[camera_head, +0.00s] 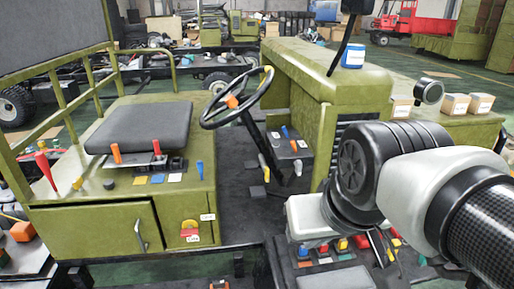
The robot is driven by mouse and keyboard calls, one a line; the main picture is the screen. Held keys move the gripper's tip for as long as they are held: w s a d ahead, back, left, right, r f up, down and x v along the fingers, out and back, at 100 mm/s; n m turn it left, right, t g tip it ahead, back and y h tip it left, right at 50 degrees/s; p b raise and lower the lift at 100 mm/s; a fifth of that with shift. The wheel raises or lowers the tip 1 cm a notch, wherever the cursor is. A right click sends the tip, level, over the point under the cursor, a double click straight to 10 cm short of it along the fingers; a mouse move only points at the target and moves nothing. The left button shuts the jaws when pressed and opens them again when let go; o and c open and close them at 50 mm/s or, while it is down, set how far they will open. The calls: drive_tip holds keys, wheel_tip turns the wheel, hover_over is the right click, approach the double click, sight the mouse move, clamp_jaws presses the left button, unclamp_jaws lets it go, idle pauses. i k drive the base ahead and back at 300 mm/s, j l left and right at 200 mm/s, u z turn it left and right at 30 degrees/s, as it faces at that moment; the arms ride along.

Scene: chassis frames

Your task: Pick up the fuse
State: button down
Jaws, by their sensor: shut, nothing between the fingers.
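Several small coloured pieces, red, blue and yellow (322,248), sit on a dark panel at the bottom centre, under my arm. I cannot tell which of them, if any, is the fuse. My arm reaches in from the right and bends down over this panel. The dark, narrow fingers of my gripper (381,247) show just below the pale wrist, close to the coloured pieces. They are shut with nothing held. My wrist hides part of the panel behind it.
A green vehicle has a black seat (140,127), a steering wheel (237,97) and coloured levers at left. Small boxes (455,104) rest at right. The dark floor between seat and hood is mostly clear.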

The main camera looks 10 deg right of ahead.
sight(323, 248)
drive_tip(key=z, duration=0.55)
drive_tip(key=k+l, duration=0.1)
drive_tip(key=l, duration=0.15)
drive_tip(key=k+j+z, duration=0.1)
drive_tip(key=z, duration=1.5)
drive_tip(key=k+j, duration=0.1)
drive_tip(key=k, duration=0.3)
drive_tip(key=k+j, duration=0.15)
drive_tip(key=k, duration=0.25)
